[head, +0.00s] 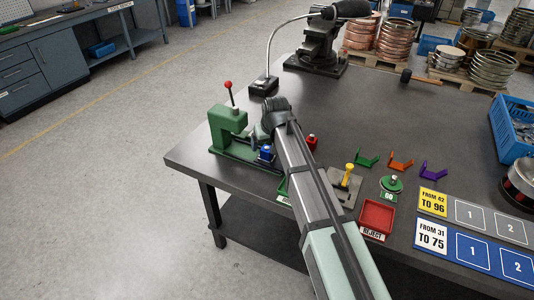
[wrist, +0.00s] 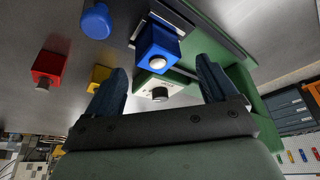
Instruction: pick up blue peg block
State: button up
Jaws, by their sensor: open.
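The blue peg block (head: 266,154) stands by the base of the green press, close to the end of my arm in the head view. In the wrist view the blue peg block (wrist: 157,40) shows a pale round end and lies ahead of my gripper (wrist: 161,66), roughly centred between the fingers. My gripper is open, with one dark finger on each side and nothing held. In the head view my gripper (head: 262,134) is partly hidden by my own wrist. I cannot tell whether a finger touches the block.
The green press (head: 227,121) with a red-knobbed lever stands close to the left. A red block (head: 311,141) is to the right; it also shows in the wrist view (wrist: 48,66), near a yellow block (wrist: 98,77). A red reject tray (head: 376,217) lies near the front edge.

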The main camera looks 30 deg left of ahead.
aim_at(266, 146)
jog(key=shift+x, duration=1.5)
jog(key=shift+d, duration=0.1)
jog(key=shift+c, duration=0.3)
jog(key=c, duration=1.3)
jog(key=shift+o, duration=0.2)
jog(key=shift+r, duration=0.15)
notch_tip(266, 146, up, 13)
